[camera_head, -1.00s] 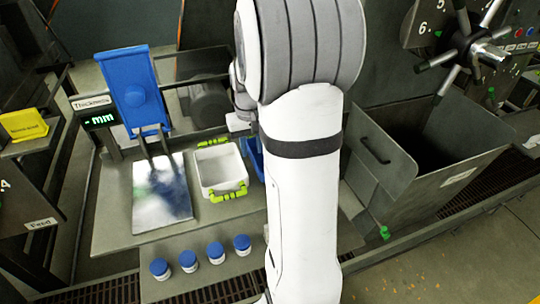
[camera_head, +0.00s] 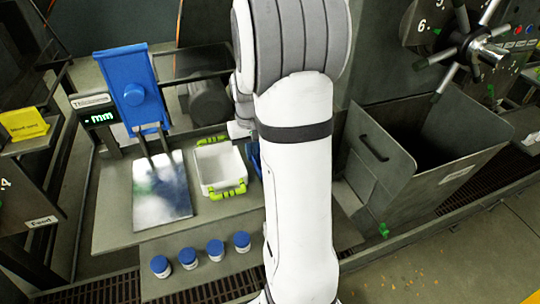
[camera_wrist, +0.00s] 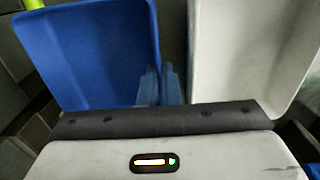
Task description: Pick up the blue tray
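The blue tray (camera_wrist: 85,50) fills the left of the wrist view, with a bit of its lime handle (camera_wrist: 34,4) at the top. My gripper (camera_wrist: 160,84) has its two bluish fingers close together at the tray's right wall, one on each side of the wall, with almost no gap. In the head view only a sliver of the blue tray (camera_head: 253,157) shows beside my arm; the arm hides the rest and the fingertips.
A white tray with lime handles (camera_head: 219,168) stands just left of the blue one, and its pale wall (camera_wrist: 245,50) is close in the wrist view. A metal plate (camera_head: 162,188) and several blue-lidded jars (camera_head: 188,258) are further left and in front. A grey bin (camera_head: 405,165) is right of my arm.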

